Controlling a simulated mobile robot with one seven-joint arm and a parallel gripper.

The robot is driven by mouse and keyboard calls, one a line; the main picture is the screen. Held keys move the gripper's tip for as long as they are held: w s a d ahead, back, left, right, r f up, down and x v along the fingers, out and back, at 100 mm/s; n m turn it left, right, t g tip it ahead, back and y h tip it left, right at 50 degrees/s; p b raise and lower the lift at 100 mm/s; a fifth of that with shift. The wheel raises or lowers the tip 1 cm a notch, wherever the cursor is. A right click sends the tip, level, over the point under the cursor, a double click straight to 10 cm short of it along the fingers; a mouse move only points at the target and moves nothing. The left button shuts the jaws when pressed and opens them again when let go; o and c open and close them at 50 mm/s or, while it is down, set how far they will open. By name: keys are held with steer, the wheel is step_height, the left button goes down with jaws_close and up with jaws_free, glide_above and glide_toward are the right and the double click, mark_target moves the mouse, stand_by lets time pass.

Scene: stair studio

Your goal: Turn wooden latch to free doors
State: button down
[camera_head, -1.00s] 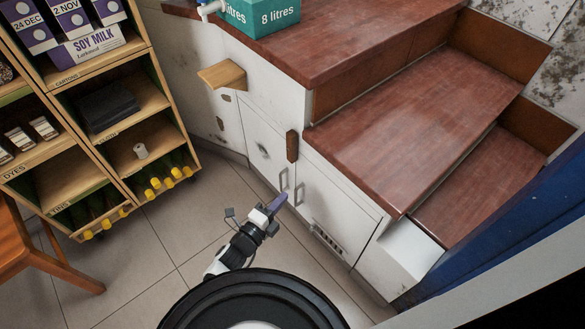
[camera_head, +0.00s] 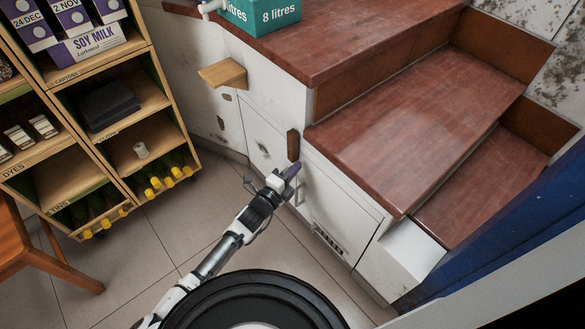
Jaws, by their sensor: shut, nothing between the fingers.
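The wooden latch (camera_head: 293,145) is a small dark brown block standing upright on the white cupboard front, under the lip of the red-brown step. It lies over the seam between the left door (camera_head: 262,140) and the right door (camera_head: 335,200). My gripper (camera_head: 291,171) is shut and empty, its purple fingertips just below the latch's lower end. I cannot tell whether they touch it. My gripper and arm hide part of the left door and its handle. The right door's handle (camera_head: 300,193) shows partly beside my gripper.
Red-brown steps (camera_head: 410,120) rise to the right above the cupboard. A small wooden shelf (camera_head: 223,74) juts out at upper left of the doors. A shelf rack (camera_head: 150,110) and a wooden chair (camera_head: 35,250) stand at left. The tiled floor (camera_head: 190,225) between is clear.

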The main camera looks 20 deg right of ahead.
steer(key=shift+w+a, duration=0.1)
steer(key=shift+w, duration=0.25)
